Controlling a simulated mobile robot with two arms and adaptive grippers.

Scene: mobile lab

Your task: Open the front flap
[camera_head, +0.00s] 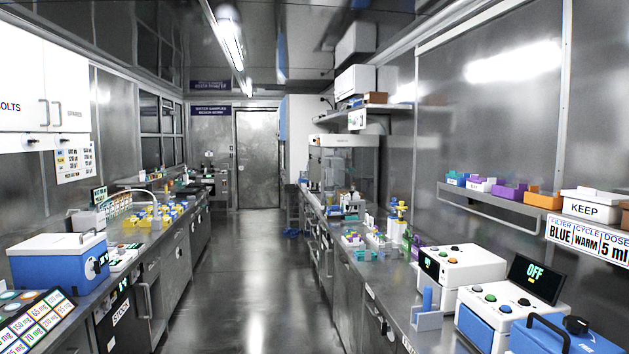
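I cannot tell for sure which front flap the task means. On the right bench, a white device (495,300) with coloured buttons has a blue panel (474,328) on its front, which looks closed. A dark screen (535,279) reading "OFF" stands behind it. On the left bench, a blue box (55,268) with a white lid and a dark round knob looks shut. Neither of my grippers is in view.
A blue-handled device (566,338) fills the lower right corner. A blue and white holder (427,312) stands at the right bench's front edge. A shelf (490,210) with coloured bins and a "KEEP" box hangs above. The aisle floor (250,270) between the benches is clear.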

